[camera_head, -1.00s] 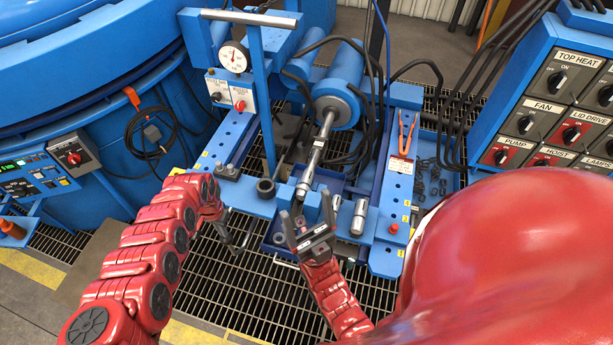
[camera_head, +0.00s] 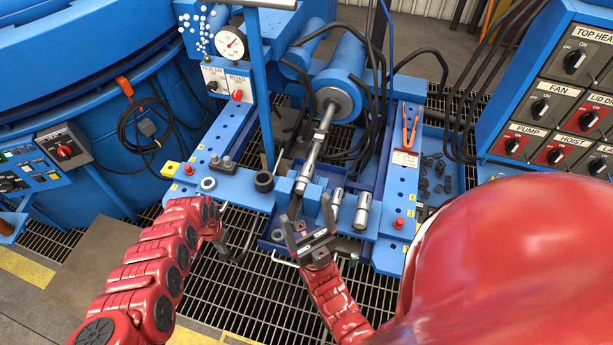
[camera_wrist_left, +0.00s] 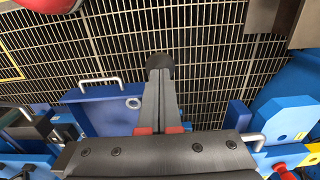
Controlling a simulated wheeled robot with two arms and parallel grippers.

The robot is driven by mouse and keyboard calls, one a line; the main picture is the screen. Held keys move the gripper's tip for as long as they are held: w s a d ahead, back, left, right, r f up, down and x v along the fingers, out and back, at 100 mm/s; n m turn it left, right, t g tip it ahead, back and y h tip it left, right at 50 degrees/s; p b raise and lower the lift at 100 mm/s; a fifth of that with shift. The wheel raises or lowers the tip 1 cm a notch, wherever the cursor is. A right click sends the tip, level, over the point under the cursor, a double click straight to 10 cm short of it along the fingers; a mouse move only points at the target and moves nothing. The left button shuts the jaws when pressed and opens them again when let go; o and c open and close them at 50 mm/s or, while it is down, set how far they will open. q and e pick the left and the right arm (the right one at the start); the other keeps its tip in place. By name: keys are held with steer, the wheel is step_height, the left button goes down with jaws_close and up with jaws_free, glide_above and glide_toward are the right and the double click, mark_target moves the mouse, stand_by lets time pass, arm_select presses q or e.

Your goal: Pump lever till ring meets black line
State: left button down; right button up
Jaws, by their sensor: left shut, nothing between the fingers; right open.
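My left gripper (camera_head: 238,250) is low at the front left of the blue press bench, beside a thin metal rod. In the left wrist view its fingers (camera_wrist_left: 159,90) are shut together, with a dark round tip at their end; I cannot tell whether that is part of a lever. No pump lever can be made out for certain. A steel ram rod (camera_head: 315,155) runs from the blue cylinder, with a narrow band (camera_head: 320,133) around it; I see no clear black line. My right gripper (camera_head: 309,216) is open and empty in front of the rod's near end.
A pressure gauge (camera_head: 231,42) stands at the back left above a red release knob (camera_head: 238,95). Orange pliers (camera_head: 410,130) lie right. Grating floor (camera_head: 230,290) is clear in front.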

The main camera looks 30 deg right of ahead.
arm_select(q)
step_height(320, 180, up, 11)
steer(key=w+d+p, duration=0.1)
steer(key=p, duration=0.5)
steer(key=shift+w+d, duration=0.35)
steer(key=shift+d, duration=0.05)
steer(key=shift+f, duration=0.1)
steer(key=shift+f, duration=0.1)
steer(key=shift+s+a+f+b, duration=0.3)
steer(key=shift+f+b, duration=0.75)
steer(key=shift+f, duration=0.7)
steer(key=shift+s+a+f+b, duration=0.35)
steer(key=shift+f+b, duration=0.65)
steer(key=shift+f, duration=0.8)
steer(key=shift+s+a+f+b, duration=0.3)
steer(key=shift+f+b, duration=0.75)
steer(key=shift+f, duration=0.7)
